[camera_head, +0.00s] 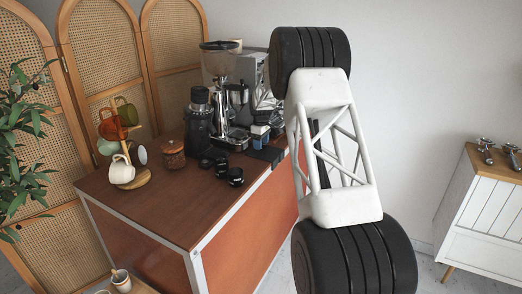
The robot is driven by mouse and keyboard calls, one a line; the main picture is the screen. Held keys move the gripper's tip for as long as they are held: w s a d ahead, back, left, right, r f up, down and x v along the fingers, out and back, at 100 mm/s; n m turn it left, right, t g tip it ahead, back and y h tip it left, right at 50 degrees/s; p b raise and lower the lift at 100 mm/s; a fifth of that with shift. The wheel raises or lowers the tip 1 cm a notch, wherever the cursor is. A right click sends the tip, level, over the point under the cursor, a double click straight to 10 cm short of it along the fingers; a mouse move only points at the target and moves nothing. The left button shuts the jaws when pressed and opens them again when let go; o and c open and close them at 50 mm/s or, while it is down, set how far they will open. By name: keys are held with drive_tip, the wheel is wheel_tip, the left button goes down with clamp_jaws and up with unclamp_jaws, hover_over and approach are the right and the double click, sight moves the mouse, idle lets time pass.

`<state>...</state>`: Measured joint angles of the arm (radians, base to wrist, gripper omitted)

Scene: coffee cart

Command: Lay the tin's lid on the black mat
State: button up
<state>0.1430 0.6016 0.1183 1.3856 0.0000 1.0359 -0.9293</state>
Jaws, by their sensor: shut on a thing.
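My gripper is not visible; my white lattice arm link with black joints fills the right middle of the view and hides what lies behind it. A reddish-brown tin (173,157) stands on the brown cart top, right of the mug stand. Its top is too small to tell whether a lid is on it. No separate lid can be made out. A black mat (268,154) lies at the cart's right edge, in front of the espresso machine, partly covered by small items. I cannot see anything held.
The cart top (190,205) is clear at the front. A white cabinet (485,225) stands at right.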

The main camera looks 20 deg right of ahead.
sight(261, 154)
drive_tip(key=shift+f, duration=0.1)
drive_tip(key=shift+f, duration=1.65)
drive_tip(key=shift+f, duration=0.15)
drive_tip(key=o, duration=0.9)
wheel_tip(261, 154, up, 12)
drive_tip(key=shift+r, duration=0.2)
